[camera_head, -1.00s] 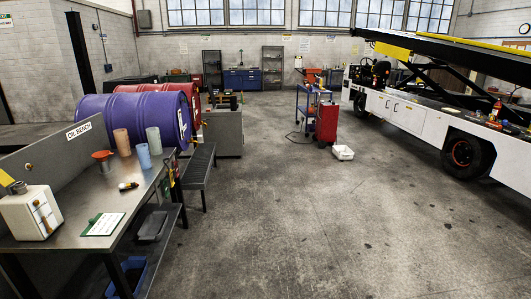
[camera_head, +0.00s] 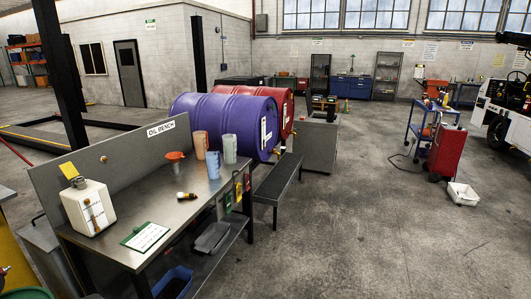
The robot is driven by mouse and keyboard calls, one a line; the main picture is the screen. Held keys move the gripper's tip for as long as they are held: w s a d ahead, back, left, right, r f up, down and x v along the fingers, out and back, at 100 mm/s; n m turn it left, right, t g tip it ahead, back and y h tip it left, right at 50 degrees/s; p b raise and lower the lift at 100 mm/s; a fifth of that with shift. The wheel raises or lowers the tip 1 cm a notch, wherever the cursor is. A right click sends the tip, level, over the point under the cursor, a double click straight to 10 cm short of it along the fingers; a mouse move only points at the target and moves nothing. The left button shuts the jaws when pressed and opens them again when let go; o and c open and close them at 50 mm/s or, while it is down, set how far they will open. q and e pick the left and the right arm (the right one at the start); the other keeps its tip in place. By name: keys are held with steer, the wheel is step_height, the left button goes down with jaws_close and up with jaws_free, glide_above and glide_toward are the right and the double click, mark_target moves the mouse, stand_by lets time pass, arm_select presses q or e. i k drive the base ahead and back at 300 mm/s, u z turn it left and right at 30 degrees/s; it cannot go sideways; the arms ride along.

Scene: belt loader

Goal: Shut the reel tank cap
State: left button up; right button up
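I cannot pick out a reel tank or its cap with certainty. A cream canister (camera_head: 90,208) stands upright on the oil bench (camera_head: 170,222) at the left, with a dark round fitting on top and a yellow tag behind it. At the lower left edge, a yellow body (camera_head: 12,262) and a green curved part (camera_head: 27,294) are cut off by the frame; I cannot tell what they are. Neither of my grippers is in view.
A purple drum (camera_head: 215,115) and a red drum (camera_head: 283,105) lie behind the bench. A low dark bench (camera_head: 278,178) stands beside it. A red cabinet (camera_head: 447,152), a blue cart (camera_head: 415,125) and a white tub (camera_head: 462,193) are at the right. The middle floor is clear.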

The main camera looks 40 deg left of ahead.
mark_target(68, 168)
steer(key=u, duration=1.6)
